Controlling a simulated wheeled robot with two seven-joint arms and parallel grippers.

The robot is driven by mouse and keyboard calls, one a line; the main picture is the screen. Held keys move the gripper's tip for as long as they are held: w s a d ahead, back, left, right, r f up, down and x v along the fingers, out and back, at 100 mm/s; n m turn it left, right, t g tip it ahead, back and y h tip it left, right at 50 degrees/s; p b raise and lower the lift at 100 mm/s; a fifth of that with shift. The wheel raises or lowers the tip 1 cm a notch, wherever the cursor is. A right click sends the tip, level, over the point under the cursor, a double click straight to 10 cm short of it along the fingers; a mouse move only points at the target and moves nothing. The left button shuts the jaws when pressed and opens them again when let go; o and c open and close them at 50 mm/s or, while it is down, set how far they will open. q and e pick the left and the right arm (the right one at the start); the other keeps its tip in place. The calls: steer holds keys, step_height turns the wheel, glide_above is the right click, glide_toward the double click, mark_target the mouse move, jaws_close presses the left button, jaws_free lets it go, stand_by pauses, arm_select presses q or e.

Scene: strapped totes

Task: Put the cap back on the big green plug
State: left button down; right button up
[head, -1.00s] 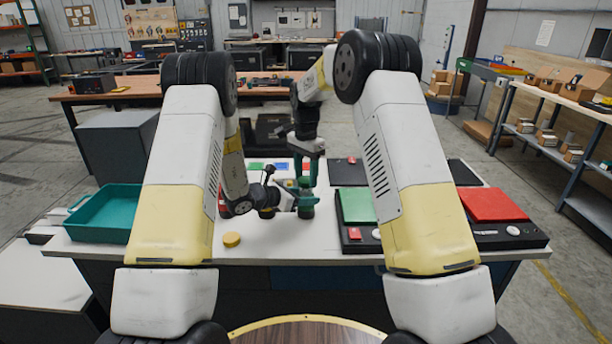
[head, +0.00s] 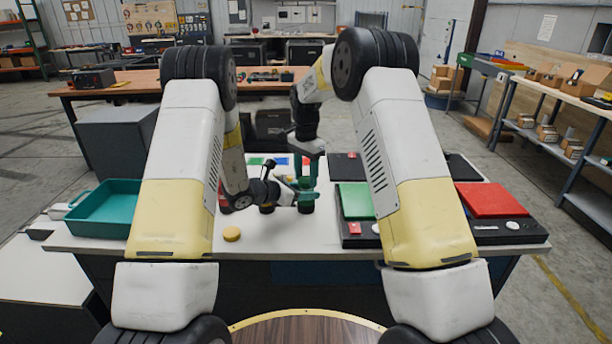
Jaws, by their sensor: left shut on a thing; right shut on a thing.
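My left gripper (head: 290,194) reaches in from the left, low over the table, and is shut on a dark green upright piece (head: 306,207), which looks like the big green plug. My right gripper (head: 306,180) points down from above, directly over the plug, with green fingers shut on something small. The held thing is mostly hidden by the fingers, so I cannot tell whether it is the cap or whether it touches the plug. A yellow round disc (head: 231,234) lies on the white table at the front left.
A teal tray (head: 104,208) stands at the table's left. Black panels with a green plate (head: 357,202) and a red plate (head: 491,198) are at the right. A red thing (head: 225,207) and a yellow one (head: 267,209) sit near my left wrist. The front middle of the table is bare.

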steer(key=shift+f, duration=0.75)
steer(key=o, duration=1.3)
steer(key=shift+f, duration=0.1)
steer(key=shift+r, duration=2.4)
steer(key=shift+c, duration=0.4)
